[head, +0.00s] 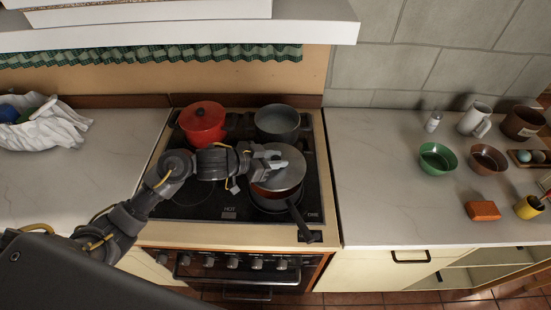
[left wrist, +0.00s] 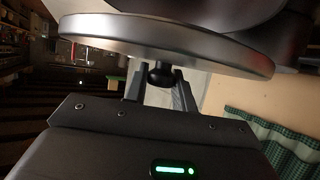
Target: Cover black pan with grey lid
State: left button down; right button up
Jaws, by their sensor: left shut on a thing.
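The grey lid (head: 288,170) is over the black pan (head: 272,203) on the right front of the stove, covering most of its opening. The pan's dark handle (head: 299,221) points toward the stove's front edge. My left gripper (head: 268,162) is shut on the lid's knob. In the left wrist view, the gripper's fingers (left wrist: 160,84) are around the black knob (left wrist: 160,73) under the lid's broad metal disc (left wrist: 165,42). A dark round shape beyond the lid is probably the pan. I cannot tell whether the lid touches the pan's rim. My right gripper is not in view.
A red lidded pot (head: 202,122) and a grey pot (head: 278,122) stand at the back of the stove (head: 205,205). The right counter (head: 375,190) holds a green bowl (head: 437,158), a brown bowl (head: 487,159) and an orange block (head: 482,211). A white cloth (head: 50,130) lies on the left counter.

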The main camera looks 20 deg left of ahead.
pick_arm(q)
jog(key=shift+f+b, duration=0.35)
jog(key=shift+f, duration=0.2)
jog(key=shift+f+b, duration=0.6)
jog(key=shift+b, duration=0.1)
jog(key=shift+f+b, duration=0.45)
jog(key=shift+f, duration=0.6)
jog(key=c, duration=1.1)
grip_release()
jog(key=b+v, duration=0.1)
jog(key=v, duration=1)
jog(key=shift+f, duration=0.1)
